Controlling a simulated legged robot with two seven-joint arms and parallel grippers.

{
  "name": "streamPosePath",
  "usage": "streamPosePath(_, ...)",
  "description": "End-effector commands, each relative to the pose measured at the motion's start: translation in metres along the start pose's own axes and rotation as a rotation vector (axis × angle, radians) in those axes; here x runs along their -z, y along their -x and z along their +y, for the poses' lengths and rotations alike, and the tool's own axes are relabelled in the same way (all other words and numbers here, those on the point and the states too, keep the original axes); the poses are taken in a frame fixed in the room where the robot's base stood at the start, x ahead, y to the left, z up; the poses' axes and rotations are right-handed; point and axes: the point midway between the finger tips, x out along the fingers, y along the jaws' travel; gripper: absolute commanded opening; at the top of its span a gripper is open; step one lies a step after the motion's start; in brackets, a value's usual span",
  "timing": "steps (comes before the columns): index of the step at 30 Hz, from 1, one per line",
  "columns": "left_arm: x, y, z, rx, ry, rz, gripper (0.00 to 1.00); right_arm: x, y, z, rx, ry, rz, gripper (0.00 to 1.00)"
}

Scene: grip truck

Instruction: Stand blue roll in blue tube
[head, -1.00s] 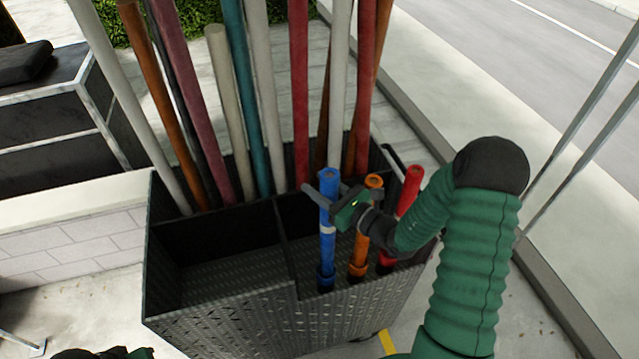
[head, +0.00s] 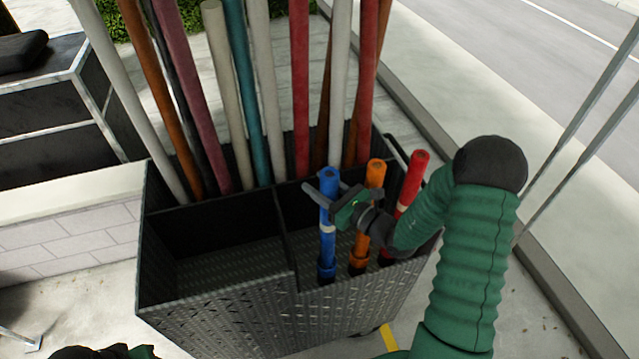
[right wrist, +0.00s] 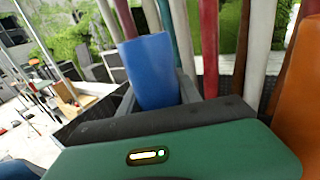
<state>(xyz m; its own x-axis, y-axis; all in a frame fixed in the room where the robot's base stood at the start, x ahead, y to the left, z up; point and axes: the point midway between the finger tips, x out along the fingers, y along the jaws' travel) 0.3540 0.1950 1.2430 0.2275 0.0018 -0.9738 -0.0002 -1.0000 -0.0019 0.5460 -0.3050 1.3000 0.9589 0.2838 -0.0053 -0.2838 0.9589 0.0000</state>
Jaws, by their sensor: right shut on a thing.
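The blue roll (head: 328,206) stands upright in the front right compartment of the cart, its lower end at the blue tube (head: 326,268). How deep it sits in the tube I cannot tell. My right gripper (head: 326,192) is shut on the upper part of the blue roll. In the right wrist view the blue roll (right wrist: 148,70) rises between the fingers. Of my left arm only a dark green piece (head: 100,352) shows at the bottom left; its gripper is out of view.
An orange roll (head: 374,195) and a red roll (head: 411,180) stand just right of the blue one. The metal cart (head: 220,318) has an empty front left compartment (head: 215,268). Several tall poles (head: 245,90) fill its back row. A white wall (head: 70,235) stands at left.

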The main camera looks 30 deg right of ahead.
Motion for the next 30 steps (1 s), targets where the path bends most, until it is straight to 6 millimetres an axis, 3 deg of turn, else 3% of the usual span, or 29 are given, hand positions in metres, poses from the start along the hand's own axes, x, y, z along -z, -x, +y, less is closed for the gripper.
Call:
streamPosePath(27, -0.0013, -0.0058, 0.0000, 0.000, 0.000, 0.000, 0.36, 0.0071, -0.0002, -0.0007, 0.000, -0.001, 0.000, 0.00)
streamPosePath(28, -0.0013, -0.0058, 0.0000, 0.000, 0.000, 0.000, 0.36, 0.0072, -0.0002, -0.0007, 0.000, -0.001, 0.000, 0.44)
streamPosePath(30, -0.0013, -0.0058, 0.0000, 0.000, 0.000, 0.000, 0.36, 0.0072, -0.0003, -0.0006, 0.000, -0.001, 0.001, 0.53)
